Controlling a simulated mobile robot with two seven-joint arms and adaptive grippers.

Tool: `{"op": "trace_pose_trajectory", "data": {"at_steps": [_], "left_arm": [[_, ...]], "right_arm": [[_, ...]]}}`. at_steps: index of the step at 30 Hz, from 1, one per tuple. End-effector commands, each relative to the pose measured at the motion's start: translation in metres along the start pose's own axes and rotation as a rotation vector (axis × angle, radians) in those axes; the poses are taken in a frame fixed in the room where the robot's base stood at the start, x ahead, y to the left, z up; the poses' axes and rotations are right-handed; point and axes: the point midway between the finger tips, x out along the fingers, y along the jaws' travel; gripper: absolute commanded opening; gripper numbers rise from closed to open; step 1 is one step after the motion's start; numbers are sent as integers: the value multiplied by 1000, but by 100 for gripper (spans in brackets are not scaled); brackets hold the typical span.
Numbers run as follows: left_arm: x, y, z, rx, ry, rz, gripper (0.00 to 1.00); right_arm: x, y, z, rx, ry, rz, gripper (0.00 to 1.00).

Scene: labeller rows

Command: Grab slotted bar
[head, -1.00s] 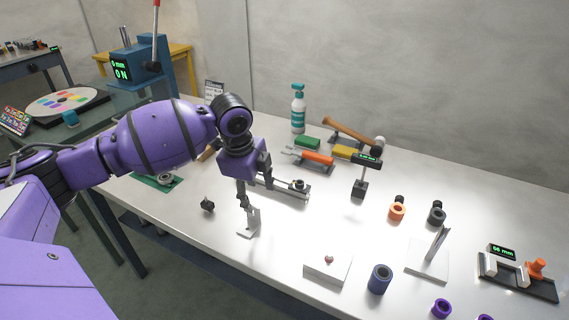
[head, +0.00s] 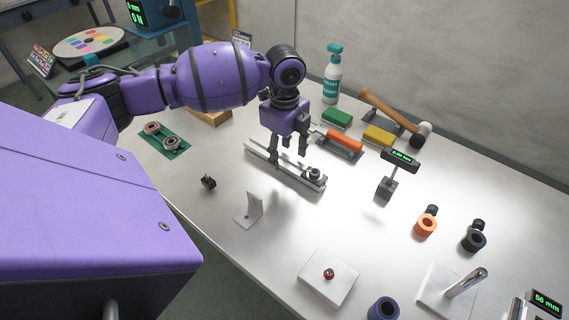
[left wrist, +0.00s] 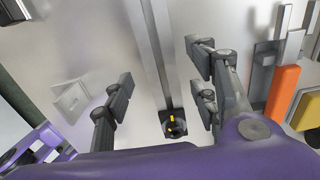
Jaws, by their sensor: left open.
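The slotted bar (head: 291,177) is a long grey metal bar lying on the white table, with a black knob (head: 313,173) near its right end. In the left wrist view the bar (left wrist: 157,45) runs down the middle, with the dark knob and its yellow mark at the near end. My left gripper (head: 288,160) is open and empty, pointing down over the bar. In the left wrist view its fingers (left wrist: 160,85) stand to either side of the bar, apart from it. Whether the fingertips reach bar height I cannot tell. My right gripper is not in view.
A white angle bracket (head: 249,210) and a small black part (head: 208,182) stand in front of the bar. An orange-handled tool (head: 344,141) lies close behind it. A small display stand (head: 388,185) is to the right. The table between bar and bracket is clear.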

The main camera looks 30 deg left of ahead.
Motion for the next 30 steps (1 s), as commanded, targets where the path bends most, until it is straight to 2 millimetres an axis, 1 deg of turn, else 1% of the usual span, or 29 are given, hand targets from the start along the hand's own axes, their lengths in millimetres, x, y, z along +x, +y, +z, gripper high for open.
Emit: {"op": "trace_pose_trajectory", "data": {"at_steps": [3,6,13,25,30], "left_arm": [[19,0,-1,-1,1,1,53],[31,0,-1,-1,1,0,53],[34,0,0,-1,0,-2,53],[33,0,0,-1,0,-2,1],[32,-1,0,0,0,-4,0]], "right_arm": [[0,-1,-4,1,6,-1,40],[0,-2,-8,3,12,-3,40],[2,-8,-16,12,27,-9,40],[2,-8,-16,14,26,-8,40],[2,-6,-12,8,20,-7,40]]}}
